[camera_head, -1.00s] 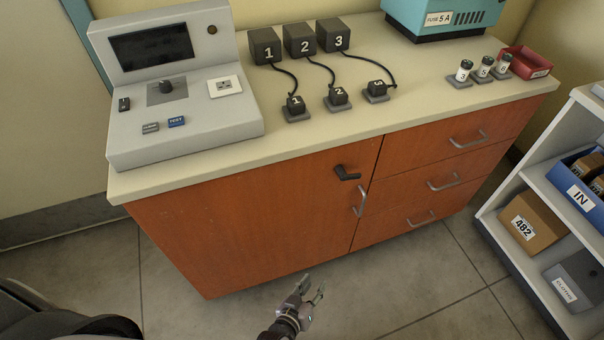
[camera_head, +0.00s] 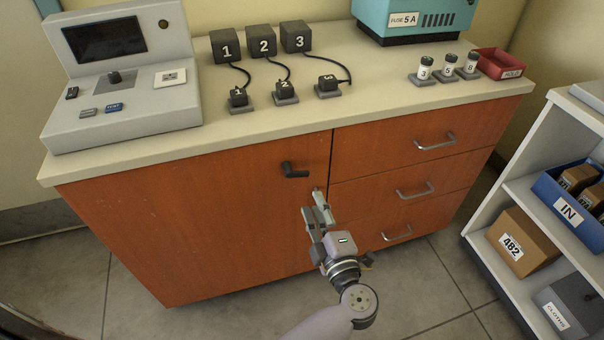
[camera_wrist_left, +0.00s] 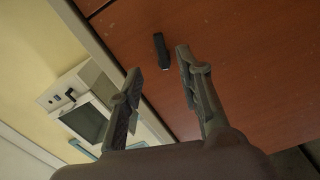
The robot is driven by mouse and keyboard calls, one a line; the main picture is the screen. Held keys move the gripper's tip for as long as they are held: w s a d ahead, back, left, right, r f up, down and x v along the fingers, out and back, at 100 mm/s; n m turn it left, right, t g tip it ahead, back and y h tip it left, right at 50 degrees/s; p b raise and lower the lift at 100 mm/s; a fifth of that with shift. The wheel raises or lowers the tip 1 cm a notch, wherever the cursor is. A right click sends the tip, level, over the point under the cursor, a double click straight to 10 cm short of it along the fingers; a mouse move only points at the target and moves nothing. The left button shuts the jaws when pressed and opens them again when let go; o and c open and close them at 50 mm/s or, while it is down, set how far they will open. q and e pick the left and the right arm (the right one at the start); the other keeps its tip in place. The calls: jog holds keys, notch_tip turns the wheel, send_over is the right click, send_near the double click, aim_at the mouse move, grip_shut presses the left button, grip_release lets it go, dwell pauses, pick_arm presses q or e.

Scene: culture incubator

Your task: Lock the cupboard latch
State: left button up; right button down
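The cupboard door (camera_head: 215,215) is orange-brown wood and stands closed under the counter. Its black latch lever (camera_head: 295,173) sits near the door's upper right corner, with its handle pointing right. My left gripper (camera_head: 317,208) is just below and to the right of the latch, apart from it, and covers the door's pull handle. In the left wrist view the latch (camera_wrist_left: 161,50) shows beyond and between the two spread fingers (camera_wrist_left: 158,75). The left gripper is open and empty. My right gripper is not in view.
Three drawers with metal handles (camera_head: 414,190) are right of the door. The counter (camera_head: 370,105) above carries a grey control console (camera_head: 125,80), numbered blocks and small vials. A shelf unit (camera_head: 500,262) with boxes stands at the right.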

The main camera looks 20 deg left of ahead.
aim_at(303, 176)
pick_arm(q)
jog(key=x, duration=1.1)
jog(key=shift+a, duration=0.15)
jog(key=shift+c, duration=0.3)
grip_shut()
